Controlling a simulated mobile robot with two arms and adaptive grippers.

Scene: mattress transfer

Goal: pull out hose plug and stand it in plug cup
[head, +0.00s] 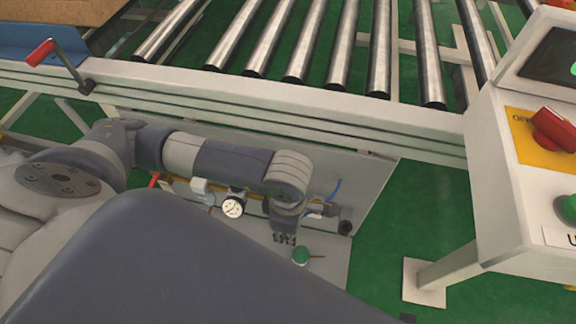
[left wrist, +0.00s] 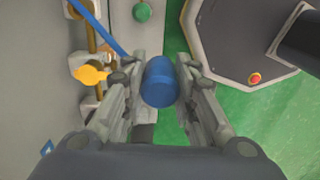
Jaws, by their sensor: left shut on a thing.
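My left gripper (head: 284,238) hangs beside the white panel under the conveyor, pointing down. In the left wrist view, my left gripper (left wrist: 160,85) is shut on the blue plug (left wrist: 159,82), whose rounded blue body sits between the two fingers. A blue hose (left wrist: 97,25) runs toward it from the upper left; a bit of blue hose (head: 334,188) also shows in the head view. The head view does not show the plug clearly. A small black round holder (head: 345,228), perhaps the plug cup, is right of the gripper. My right gripper is out of view.
The panel carries a pressure gauge (head: 232,207), a red handle (head: 154,180) and brass piping. A green knob (head: 301,256) is just below the gripper. A yellow handle (left wrist: 90,74) lies left of the fingers. The conveyor rail (head: 300,118) is above; a control box (head: 525,170) stands right.

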